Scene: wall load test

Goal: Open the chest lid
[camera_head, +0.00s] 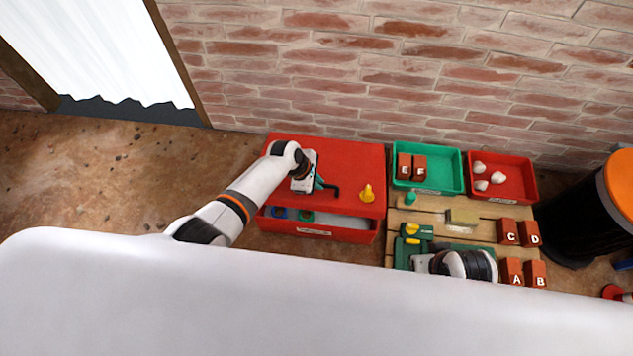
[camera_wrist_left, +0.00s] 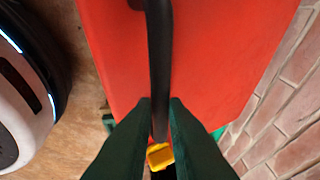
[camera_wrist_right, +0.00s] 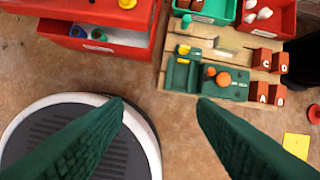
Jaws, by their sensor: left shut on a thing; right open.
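The red chest (camera_head: 312,230) stands on the floor against the brick wall. Its flat red lid (camera_head: 345,160) sits above the box, with a gap along the front where the pale inside shows, with a blue and a green round thing. My left gripper (camera_wrist_left: 160,108) is shut on the black bar handle (camera_wrist_left: 158,50) on the lid; the grip also shows in the head view (camera_head: 320,185). A yellow peg-like thing (camera_head: 367,193) is on the lid near its front right. My right gripper (camera_wrist_right: 160,102) is open and empty, with floor below it.
Right of the chest is a wooden pallet (camera_head: 460,213) with green parts and lettered brown blocks (camera_head: 508,232). A black bin with an orange top (camera_head: 622,180) is far right. Floor left of the chest is clear.

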